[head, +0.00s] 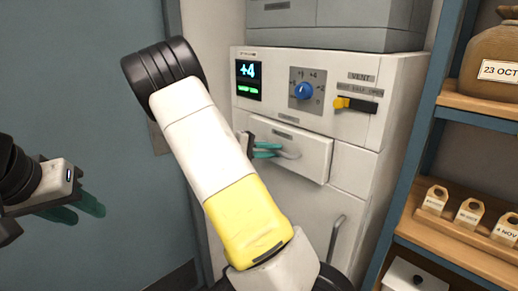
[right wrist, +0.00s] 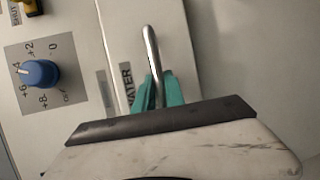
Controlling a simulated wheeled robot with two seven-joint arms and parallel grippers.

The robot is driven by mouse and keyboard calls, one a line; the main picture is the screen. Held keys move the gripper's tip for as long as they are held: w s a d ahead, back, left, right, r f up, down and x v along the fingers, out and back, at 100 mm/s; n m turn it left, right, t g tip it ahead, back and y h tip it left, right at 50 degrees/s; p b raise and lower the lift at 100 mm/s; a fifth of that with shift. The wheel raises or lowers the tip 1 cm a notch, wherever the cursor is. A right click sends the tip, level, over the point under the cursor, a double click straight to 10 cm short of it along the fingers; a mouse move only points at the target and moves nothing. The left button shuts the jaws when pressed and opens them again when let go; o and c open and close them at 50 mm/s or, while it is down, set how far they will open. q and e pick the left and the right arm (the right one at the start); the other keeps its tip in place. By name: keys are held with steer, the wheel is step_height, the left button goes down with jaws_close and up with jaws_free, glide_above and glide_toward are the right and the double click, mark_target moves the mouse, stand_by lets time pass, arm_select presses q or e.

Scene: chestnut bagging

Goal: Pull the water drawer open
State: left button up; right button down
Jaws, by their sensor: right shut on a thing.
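The water drawer (head: 313,160) is a white panel on the front of the white machine, below the control knob. Its front stands slightly proud of the machine face; I cannot tell exactly how far it is out. The right wrist view shows its WATER label (right wrist: 127,88) and metal bar handle (right wrist: 151,55). My right gripper (head: 268,150) has its green fingers closed around the handle, one on each side in the right wrist view (right wrist: 160,90). My right arm hides the drawer's left surroundings. My left gripper (head: 78,208) is at the far left, empty, with fingers apart.
The machine has a display (head: 248,80), a blue knob (head: 304,91) and a yellow vent lever (head: 355,104) above the drawer. A lower door handle (head: 336,238) is below. A wooden shelf (head: 470,240) with tags and a sack (head: 492,60) stands at right.

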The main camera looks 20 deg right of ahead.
steer(key=s+a, duration=0.4)
steer(key=a, duration=0.6)
steer(key=s+a, duration=0.4)
steer(key=a, duration=0.7)
steer(key=shift+s, duration=0.4)
steer(key=shift+a, duration=0.1)
steer(key=c, duration=1.4)
jaws_free()
steer(key=shift+a, duration=0.1)
steer(key=a+r, duration=0.1)
steer(key=a, duration=0.6)
steer(key=shift+a+r, duration=0.2)
steer(key=shift+a, duration=0.05)
